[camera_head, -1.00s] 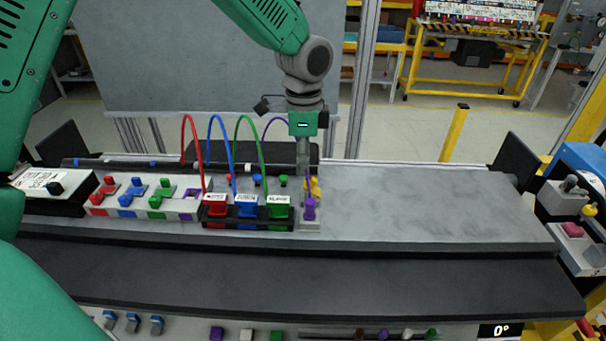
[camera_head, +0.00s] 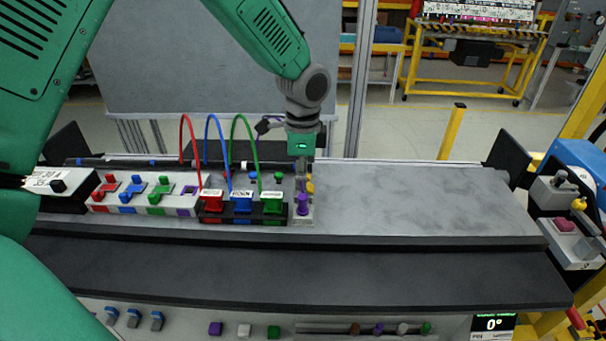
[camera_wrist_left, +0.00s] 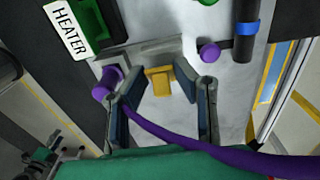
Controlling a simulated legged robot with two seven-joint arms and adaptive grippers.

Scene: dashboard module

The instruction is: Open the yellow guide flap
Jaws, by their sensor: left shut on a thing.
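The yellow guide flap (camera_head: 310,187) is a small yellow piece behind the purple plug (camera_head: 302,204), at the right end of the row of plugs. In the left wrist view the flap (camera_wrist_left: 158,82) lies between the fingertips of my left gripper (camera_wrist_left: 160,85). My left gripper (camera_head: 303,172) points down from above and is shut on the flap. In the head view the fingers partly hide the flap. My right gripper is not in view.
Red (camera_head: 211,201), blue (camera_head: 241,203) and green (camera_head: 271,203) plugs with looped cables stand just left of the gripper. Left of them is a block with coloured switches (camera_head: 140,199). The grey panel (camera_head: 420,205) to the right is clear.

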